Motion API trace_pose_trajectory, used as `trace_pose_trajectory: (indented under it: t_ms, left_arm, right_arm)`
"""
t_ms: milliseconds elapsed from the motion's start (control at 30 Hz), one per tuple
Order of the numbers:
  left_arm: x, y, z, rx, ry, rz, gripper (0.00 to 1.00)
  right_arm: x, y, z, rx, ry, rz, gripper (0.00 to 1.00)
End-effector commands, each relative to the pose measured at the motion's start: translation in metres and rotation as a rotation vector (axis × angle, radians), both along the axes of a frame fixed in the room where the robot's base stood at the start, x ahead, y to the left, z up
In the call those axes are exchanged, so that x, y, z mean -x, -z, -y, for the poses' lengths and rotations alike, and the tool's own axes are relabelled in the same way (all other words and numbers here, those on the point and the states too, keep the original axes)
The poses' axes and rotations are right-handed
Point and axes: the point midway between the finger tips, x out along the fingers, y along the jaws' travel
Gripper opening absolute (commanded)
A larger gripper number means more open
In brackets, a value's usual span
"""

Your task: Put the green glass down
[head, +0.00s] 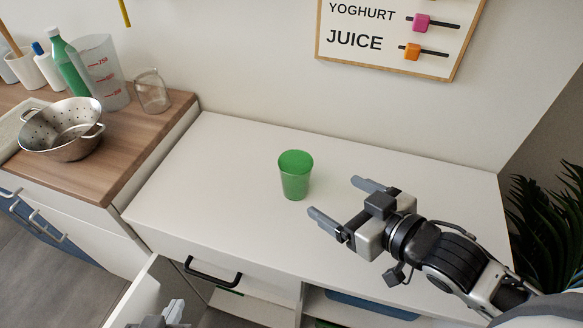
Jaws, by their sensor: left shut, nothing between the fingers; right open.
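The green glass (295,178) stands upright on the white cabinet top (230,150), near its middle. My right gripper (338,198) is to the right of the glass, with its two fingers spread apart and pointing toward it. The fingers are clear of the glass and hold nothing. My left gripper (172,314) shows only in part at the bottom edge, low in front of the cabinet by the open drawer; it is shut and empty.
A drawer (150,290) stands open at the lower left. A wooden counter (130,150) at the left holds a colander (62,130), a green bottle (68,65), a measuring jug (102,72) and a clear glass (152,92). A plant (555,215) is at the right. The white top around the green glass is free.

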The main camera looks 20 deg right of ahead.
Motion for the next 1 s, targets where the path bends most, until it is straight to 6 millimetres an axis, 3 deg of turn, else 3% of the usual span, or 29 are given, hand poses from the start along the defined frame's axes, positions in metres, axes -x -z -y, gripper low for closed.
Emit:
trace_pose_trajectory:
  t_ms: [300,1000]
  left_arm:
    - [0.008,0.005,0.0,-0.002,0.001,-0.022,0.0]
    - [0.001,-0.001,-0.001,-0.005,-0.001,-0.007,0.0]
  right_arm:
    - [-0.056,0.02,-0.023,0.0,0.001,0.002,0.85]
    - [-0.124,0.039,-0.048,0.002,0.0,-0.001,0.85]
